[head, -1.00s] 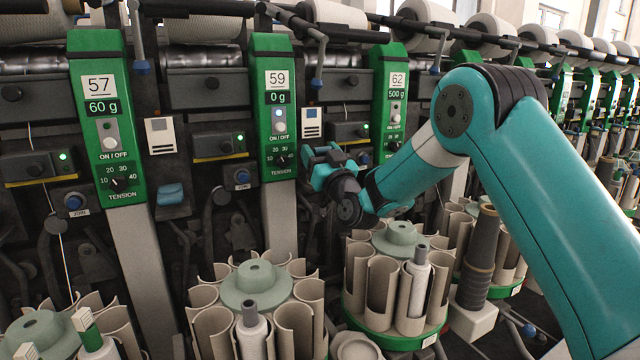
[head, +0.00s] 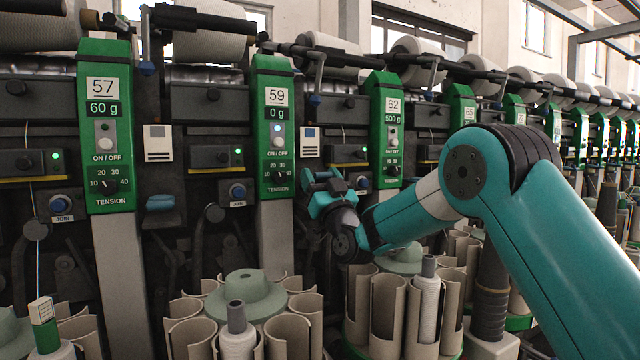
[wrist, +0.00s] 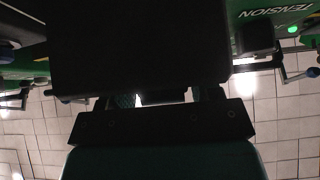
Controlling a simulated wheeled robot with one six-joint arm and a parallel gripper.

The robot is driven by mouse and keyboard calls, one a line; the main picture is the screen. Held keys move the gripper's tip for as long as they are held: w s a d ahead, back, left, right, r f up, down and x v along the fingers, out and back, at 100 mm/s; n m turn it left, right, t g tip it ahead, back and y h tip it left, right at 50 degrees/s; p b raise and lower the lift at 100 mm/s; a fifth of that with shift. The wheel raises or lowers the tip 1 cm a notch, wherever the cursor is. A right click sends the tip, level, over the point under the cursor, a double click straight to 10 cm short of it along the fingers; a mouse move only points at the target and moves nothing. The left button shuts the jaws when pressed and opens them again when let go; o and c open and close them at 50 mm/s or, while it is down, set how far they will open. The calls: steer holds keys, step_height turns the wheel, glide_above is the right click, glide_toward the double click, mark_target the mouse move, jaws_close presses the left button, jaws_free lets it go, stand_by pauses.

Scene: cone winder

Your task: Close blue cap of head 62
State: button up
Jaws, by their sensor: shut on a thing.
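Head 62 has a green panel (head: 390,130) that reads 500 g. It stands just right of my gripper in the head view. My gripper (head: 318,186) is at the machine front between the panels of heads 59 and 62, below a white card. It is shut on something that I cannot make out. No blue cap of head 62 shows; my gripper covers that spot. In the wrist view a large dark block fills the top middle, with my gripper (wrist: 165,97) partly hidden under it. A TENSION label (wrist: 276,12) shows upside down at top right.
The head 59 panel (head: 272,135) stands left of my gripper. A blue cap (head: 160,202) shows between heads 57 and 59. Round magazines with beige tubes (head: 185,340) stand below. The wrist view shows bare tiled floor (wrist: 285,125).

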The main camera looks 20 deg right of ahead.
steer(key=o, duration=0.9)
steer(key=shift+o, duration=0.2)
steer(key=shift+s+f+b, duration=0.2)
steer(key=shift+f+b, duration=0.05)
steer(key=shift+b, duration=0.2)
steer(key=s+d+b, duration=0.2)
steer(key=s+b, duration=0.6)
steer(key=s, duration=0.4)
steer(key=shift+s+d, duration=0.2)
steer(key=shift+d, duration=0.1)
steer(key=shift+d+f, duration=0.1)
